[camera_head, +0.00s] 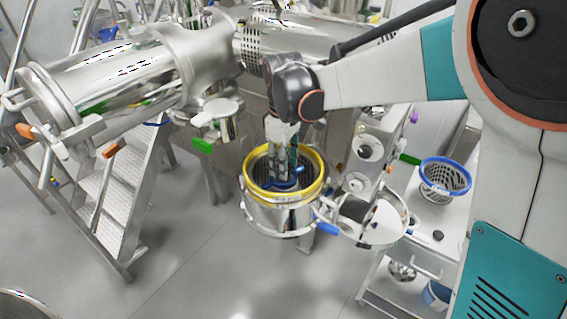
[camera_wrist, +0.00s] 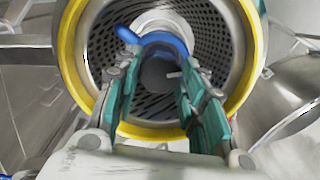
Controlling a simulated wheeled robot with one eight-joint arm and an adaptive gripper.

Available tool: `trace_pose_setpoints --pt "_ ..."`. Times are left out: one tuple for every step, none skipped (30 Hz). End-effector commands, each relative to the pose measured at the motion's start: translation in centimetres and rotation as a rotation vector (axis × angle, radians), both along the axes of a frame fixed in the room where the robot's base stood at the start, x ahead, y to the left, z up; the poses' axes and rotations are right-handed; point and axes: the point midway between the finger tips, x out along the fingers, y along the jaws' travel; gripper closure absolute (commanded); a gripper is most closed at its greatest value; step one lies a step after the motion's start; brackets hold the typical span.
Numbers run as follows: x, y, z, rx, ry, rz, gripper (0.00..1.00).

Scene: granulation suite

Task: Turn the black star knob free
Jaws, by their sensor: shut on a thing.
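The black star knob (camera_wrist: 155,74) shows as a dark round shape deep inside a perforated metal screen, between my fingertips; its star outline cannot be made out. My gripper (camera_wrist: 155,70) reaches down into the screen and is shut on the knob, with one teal-padded finger on each side. In the head view my gripper (camera_head: 285,180) points down into the yellow-rimmed metal housing (camera_head: 282,218), and the knob is hidden there. A blue curved part (camera_wrist: 160,41) lies by the fingertips, just beyond the knob.
The yellow rim (camera_wrist: 76,62) closely surrounds my fingers. An open round metal cover (camera_head: 385,218) stands right of the housing. A blue-rimmed perforated basket (camera_head: 447,180) and a small dark piece (camera_head: 438,236) are on the bench at right. Metal steps (camera_head: 105,190) stand at left; floor in front is clear.

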Motion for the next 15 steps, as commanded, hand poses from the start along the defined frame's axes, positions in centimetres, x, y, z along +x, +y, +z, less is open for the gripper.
trace_pose_setpoints --pt "0.04 0.00 -0.02 0.000 -0.001 0.041 0.86" --pt "0.04 0.00 -0.02 0.000 -0.001 0.069 0.86" --pt "0.04 0.00 -0.02 0.000 -0.001 0.106 0.86" --pt "0.04 0.00 -0.02 0.000 -0.001 0.133 0.86" --pt "0.05 -0.01 -0.01 0.000 -0.001 0.160 0.86" --pt "0.05 -0.01 -0.01 0.000 -0.001 0.195 0.86" --pt "0.05 -0.01 0.00 0.000 -0.001 0.220 0.86" --pt "0.06 0.00 0.00 0.000 -0.001 0.245 0.86" --pt "0.06 0.00 0.00 0.000 -0.001 0.276 0.86" --pt "0.06 0.00 0.01 0.000 -0.001 0.298 0.86" --pt "0.06 0.00 0.01 0.000 -0.001 0.320 0.86" --pt "0.06 0.00 0.02 0.000 -0.001 0.347 0.86" --pt "0.06 0.00 0.02 0.000 -0.001 0.367 0.86" --pt "0.07 0.00 0.02 0.000 -0.001 0.384 0.86" --pt "0.06 0.00 0.02 0.000 -0.001 0.407 0.86"
